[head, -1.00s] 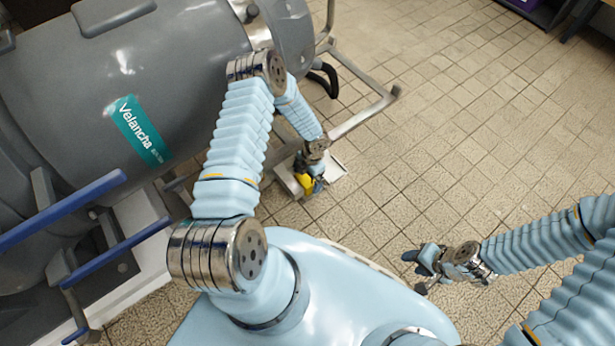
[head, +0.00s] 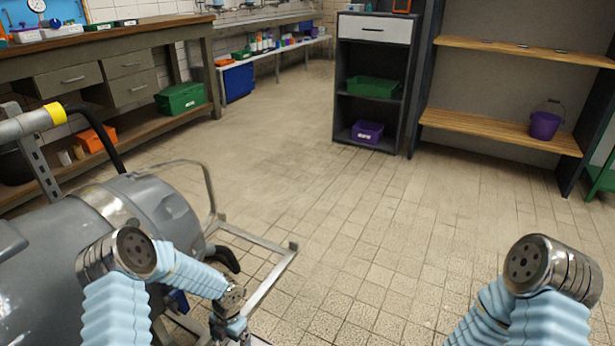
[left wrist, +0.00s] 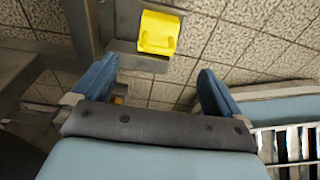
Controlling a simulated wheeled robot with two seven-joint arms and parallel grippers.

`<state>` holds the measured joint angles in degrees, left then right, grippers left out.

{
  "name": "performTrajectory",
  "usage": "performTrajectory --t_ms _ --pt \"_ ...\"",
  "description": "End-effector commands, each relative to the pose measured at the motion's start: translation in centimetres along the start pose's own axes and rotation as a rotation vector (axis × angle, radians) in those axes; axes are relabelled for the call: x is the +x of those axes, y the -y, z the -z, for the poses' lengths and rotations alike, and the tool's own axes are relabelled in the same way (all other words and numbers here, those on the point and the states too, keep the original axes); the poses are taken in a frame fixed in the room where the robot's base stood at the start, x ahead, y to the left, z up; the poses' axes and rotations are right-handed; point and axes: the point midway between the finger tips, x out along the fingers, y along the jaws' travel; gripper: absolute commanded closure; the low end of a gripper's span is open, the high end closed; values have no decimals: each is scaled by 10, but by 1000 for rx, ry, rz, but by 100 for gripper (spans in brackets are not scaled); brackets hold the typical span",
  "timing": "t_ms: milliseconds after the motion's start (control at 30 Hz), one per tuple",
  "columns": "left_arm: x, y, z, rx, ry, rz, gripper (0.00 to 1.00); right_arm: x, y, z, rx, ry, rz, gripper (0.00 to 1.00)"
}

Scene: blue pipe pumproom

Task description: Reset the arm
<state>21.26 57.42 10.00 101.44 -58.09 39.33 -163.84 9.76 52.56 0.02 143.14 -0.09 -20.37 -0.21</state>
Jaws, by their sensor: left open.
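My left gripper (left wrist: 156,66) is open in the left wrist view, its two blue fingers wide apart with nothing between them. Beyond the fingertips, a yellow object (left wrist: 159,32) sits on a metal plate of a frame, apart from the fingers. In the head view my left arm bends down beside the grey tank (head: 45,290), and its wrist end is at the bottom edge, so the fingers cannot be made out there. My right arm shows its elbow at the lower right. The right gripper is out of view.
The tank's metal frame (head: 272,283) stands beside my left arm. A workbench (head: 120,38) with drawers runs along the back left. A dark shelf unit (head: 342,95) and wooden shelves (head: 490,122) with a purple bucket (head: 545,125) stand at the back right. The middle floor is clear.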

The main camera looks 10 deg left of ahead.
Motion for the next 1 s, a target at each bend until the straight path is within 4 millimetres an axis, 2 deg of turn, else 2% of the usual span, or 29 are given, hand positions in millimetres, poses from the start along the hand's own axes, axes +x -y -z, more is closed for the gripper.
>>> performTrajectory --t_ms 67,167,267,300,400,500,633,700,767,800,900,1000 --pt "-2 12 3 -79 5 29 0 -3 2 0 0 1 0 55" --pt "-6 44 8 -334 12 115 0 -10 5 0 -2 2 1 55" --pt "-14 88 19 -736 -15 237 0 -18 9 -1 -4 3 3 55" --pt "-18 105 24 -922 -40 286 0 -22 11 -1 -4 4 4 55" --pt "-29 143 37 -1401 -132 387 0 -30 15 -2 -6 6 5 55" --pt "-41 172 50 -1889 -253 454 0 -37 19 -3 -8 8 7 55" --pt "-55 196 71 -2517 -428 486 0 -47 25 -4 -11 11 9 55" --pt "-61 202 82 -2818 -512 483 0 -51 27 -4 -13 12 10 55" --pt "-65 205 90 -3040 -572 478 0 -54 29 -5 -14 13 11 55" --pt "-67 206 95 2940 562 -440 0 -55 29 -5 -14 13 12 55" --pt "-70 205 104 2715 530 -373 0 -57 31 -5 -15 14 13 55" --pt "-71 204 109 2601 512 -343 0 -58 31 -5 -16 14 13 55"
